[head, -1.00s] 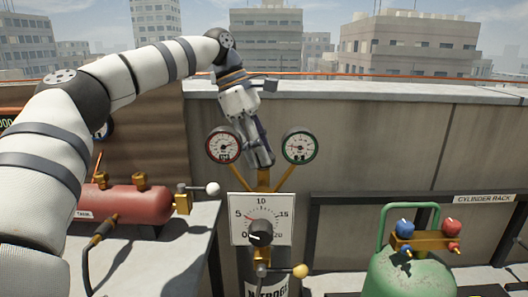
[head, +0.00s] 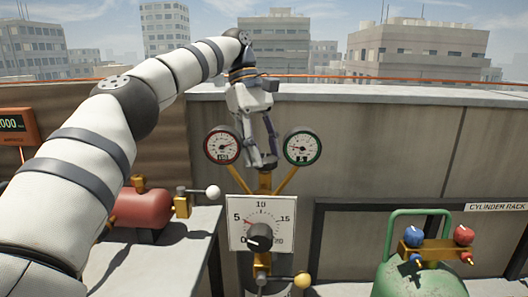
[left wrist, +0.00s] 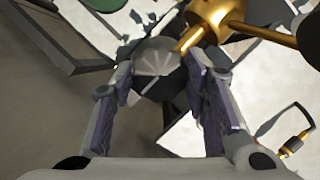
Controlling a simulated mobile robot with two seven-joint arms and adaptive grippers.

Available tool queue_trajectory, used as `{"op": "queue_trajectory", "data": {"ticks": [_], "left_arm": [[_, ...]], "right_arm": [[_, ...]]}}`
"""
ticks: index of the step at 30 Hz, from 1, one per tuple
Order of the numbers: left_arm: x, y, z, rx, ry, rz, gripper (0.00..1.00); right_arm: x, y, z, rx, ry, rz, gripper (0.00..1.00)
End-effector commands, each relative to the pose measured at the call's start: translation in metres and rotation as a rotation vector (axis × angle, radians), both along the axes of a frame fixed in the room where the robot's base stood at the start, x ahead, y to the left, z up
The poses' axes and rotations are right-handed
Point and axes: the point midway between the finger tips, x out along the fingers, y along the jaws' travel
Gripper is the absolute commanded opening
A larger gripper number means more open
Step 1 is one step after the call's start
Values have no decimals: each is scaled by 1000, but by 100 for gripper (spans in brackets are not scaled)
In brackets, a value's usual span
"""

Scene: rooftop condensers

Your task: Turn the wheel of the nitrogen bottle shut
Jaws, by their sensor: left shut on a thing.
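The nitrogen bottle's brass stem (head: 265,183) stands in the middle of the head view, between two round gauges, above a white dial plate (head: 233,240) with a black knob (head: 260,238). My left gripper (head: 262,160) reaches down from above to the top of the stem, its fingers on either side. In the left wrist view a grey ribbed round piece, seemingly the wheel (left wrist: 157,62), lies between the fingertips, and the gripper is shut on it. The wheel is hard to make out in the head view. My right gripper is not in view.
The red-rimmed gauge (head: 222,145) and green-rimmed gauge (head: 301,146) flank my fingers closely. A yellow-ball lever (head: 302,280) sits below the dial. A red tank (head: 140,208) stands left, a green cylinder (head: 405,280) right. A parapet wall runs behind.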

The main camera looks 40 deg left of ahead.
Motion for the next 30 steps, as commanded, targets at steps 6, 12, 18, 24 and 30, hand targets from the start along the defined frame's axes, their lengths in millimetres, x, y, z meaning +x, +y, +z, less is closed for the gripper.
{"op": "queue_trajectory", "data": {"ticks": [6, 12, 18, 24, 30], "left_arm": [[0, 0, 0, 1, 0, -8, 14], [0, 0, 0, 1, -1, -7, 46], [0, 0, 0, 1, -1, -6, 62], [0, 0, 0, 1, 0, -5, 62], [-1, 0, 2, 1, -4, 38, 62]], "right_arm": [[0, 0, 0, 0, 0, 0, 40], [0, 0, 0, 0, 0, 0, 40], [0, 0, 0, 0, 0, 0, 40], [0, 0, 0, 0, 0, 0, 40], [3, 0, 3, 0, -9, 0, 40]]}}
